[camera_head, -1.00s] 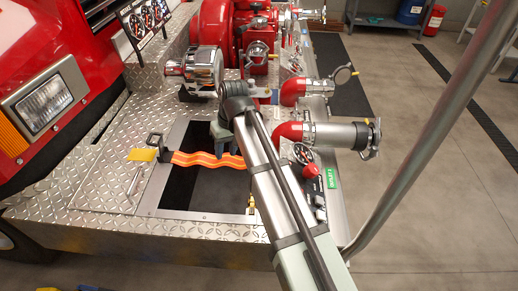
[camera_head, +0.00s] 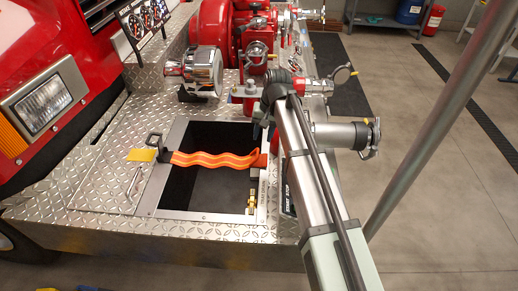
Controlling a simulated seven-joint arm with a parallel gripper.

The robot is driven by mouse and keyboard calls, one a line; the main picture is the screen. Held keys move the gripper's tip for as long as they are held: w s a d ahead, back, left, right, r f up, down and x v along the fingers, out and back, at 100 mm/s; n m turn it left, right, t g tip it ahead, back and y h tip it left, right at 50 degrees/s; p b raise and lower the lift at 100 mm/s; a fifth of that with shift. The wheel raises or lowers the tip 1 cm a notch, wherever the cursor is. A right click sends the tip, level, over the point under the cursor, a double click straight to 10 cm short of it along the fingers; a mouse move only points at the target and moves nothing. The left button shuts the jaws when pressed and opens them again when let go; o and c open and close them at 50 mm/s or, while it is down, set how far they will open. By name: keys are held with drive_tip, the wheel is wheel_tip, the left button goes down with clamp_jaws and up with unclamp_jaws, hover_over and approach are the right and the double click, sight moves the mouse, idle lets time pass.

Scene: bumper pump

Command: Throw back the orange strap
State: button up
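The orange strap (camera_head: 210,159), with paler stripes, runs across the open dark compartment (camera_head: 195,190) in the diamond-plate bumper. Its left end meets a dark bracket beside a yellow tab (camera_head: 142,155). Its right end rises in a small bend by an orange-red piece (camera_head: 262,160) at the compartment's right edge. My gripper (camera_head: 261,136) points down just above and behind that right end. The arm hides part of the gripper, and the fingers are too small to tell whether they are open, shut or touching the strap.
A brass fitting (camera_head: 251,203) sits at the compartment's right side. A chrome siren (camera_head: 200,70) and red pump piping (camera_head: 255,45) stand behind. A capped silver outlet (camera_head: 345,135) lies right of my arm. A grey pole (camera_head: 430,120) crosses the right side. The left plate is mostly clear.

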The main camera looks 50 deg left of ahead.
sight(258, 153)
drive_tip(key=f, duration=0.5)
drive_tip(key=s+a+f, duration=0.1)
drive_tip(key=f, duration=0.1)
drive_tip(key=shift+f, duration=0.25)
clamp_jaws()
idle(1.2)
